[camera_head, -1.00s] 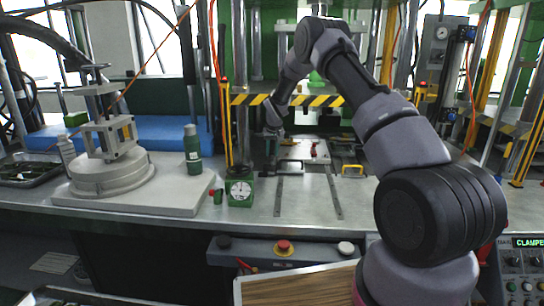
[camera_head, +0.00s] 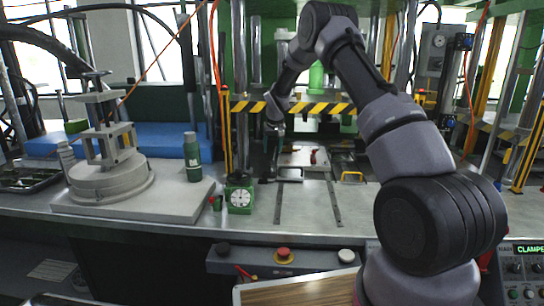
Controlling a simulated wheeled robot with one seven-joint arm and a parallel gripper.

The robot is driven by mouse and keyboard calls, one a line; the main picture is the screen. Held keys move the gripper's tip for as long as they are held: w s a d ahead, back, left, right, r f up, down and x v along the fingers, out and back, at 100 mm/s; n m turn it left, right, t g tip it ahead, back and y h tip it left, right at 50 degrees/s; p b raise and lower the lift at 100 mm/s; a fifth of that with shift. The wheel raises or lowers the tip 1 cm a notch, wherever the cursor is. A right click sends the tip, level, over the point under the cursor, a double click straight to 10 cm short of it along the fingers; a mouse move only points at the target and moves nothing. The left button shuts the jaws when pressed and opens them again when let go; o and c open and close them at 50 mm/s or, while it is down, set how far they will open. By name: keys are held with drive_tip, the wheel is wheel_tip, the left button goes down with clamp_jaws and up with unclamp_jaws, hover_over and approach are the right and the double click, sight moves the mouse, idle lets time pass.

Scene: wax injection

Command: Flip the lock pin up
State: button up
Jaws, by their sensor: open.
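My gripper (camera_head: 268,178) is small and far off at the rear of the metal work table, pointing down with open, empty jaws. It is left of a flat plate (camera_head: 300,158) under the press. My arm arches over the right side of the view and down to the gripper. The exact fingertip contact with the table cannot be told.
A green box with a dial (camera_head: 240,200) stands just left and in front of my gripper. A green bottle (camera_head: 192,157) and a round grey fixture (camera_head: 108,178) are further left.

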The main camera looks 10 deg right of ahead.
drive_tip(key=v, duration=0.5)
drive_tip(key=s+d+r+m+t, duration=0.1)
drive_tip(key=s+d+r, duration=0.1)
drive_tip(key=s+r, duration=0.85)
drive_tip(key=s+d+r+m, duration=0.1)
drive_tip(key=s+d+r, duration=0.2)
drive_tip(key=s+r, duration=0.7)
drive_tip(key=s+r+m+y, duration=0.1)
drive_tip(key=s+r, duration=0.1)
drive_tip(key=s, duration=1.2)
drive_tip(key=s+r+m+t+y, duration=0.1)
drive_tip(key=s+r, duration=0.1)
drive_tip(key=s, duration=1.1)
drive_tip(key=shift+s+d+t, duration=0.3)
drive_tip(key=shift+s+d, duration=0.05)
